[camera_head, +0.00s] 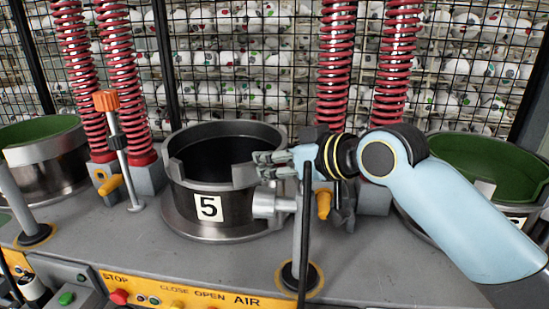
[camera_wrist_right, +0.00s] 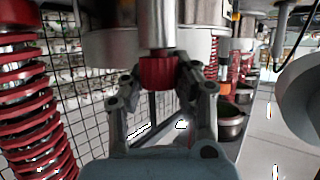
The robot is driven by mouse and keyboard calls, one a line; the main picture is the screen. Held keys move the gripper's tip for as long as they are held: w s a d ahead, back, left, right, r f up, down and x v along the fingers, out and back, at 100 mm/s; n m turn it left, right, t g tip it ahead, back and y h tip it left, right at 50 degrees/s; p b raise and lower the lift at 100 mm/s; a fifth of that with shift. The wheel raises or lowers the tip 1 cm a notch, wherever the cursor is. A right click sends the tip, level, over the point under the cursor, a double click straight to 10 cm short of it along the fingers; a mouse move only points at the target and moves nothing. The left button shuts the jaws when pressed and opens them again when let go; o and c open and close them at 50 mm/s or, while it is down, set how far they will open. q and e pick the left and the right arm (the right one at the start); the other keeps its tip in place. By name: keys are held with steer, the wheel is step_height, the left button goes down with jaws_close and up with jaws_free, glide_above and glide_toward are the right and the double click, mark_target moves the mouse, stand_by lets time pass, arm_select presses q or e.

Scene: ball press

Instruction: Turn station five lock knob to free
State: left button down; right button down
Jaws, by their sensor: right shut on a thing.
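The station five pot (camera_head: 210,180) is a dark metal cylinder with a white "5" plate (camera_head: 208,208) on its front. My right gripper (camera_head: 270,164) reaches in from the right, with its fingers at the pot's right rim. In the right wrist view a red ribbed lock knob (camera_wrist_right: 160,71) sits on the end of a metal shaft (camera_wrist_right: 158,25). The right fingers (camera_wrist_right: 158,88) are closed on this knob from both sides. The knob does not show in the head view. Its turned position cannot be told. My left gripper is not in view.
Red coil springs (camera_head: 333,65) rise behind the pot. A metal stub (camera_head: 270,205) and an upright post (camera_head: 302,230) stand close below my right gripper. An orange-topped lever (camera_head: 118,140) is left of the pot. A button panel (camera_head: 185,298) runs along the front.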

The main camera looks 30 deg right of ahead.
steer(key=c, duration=0.9)
jaws_free()
steer(key=shift+c, duration=0.2)
steer(key=v, duration=1.2)
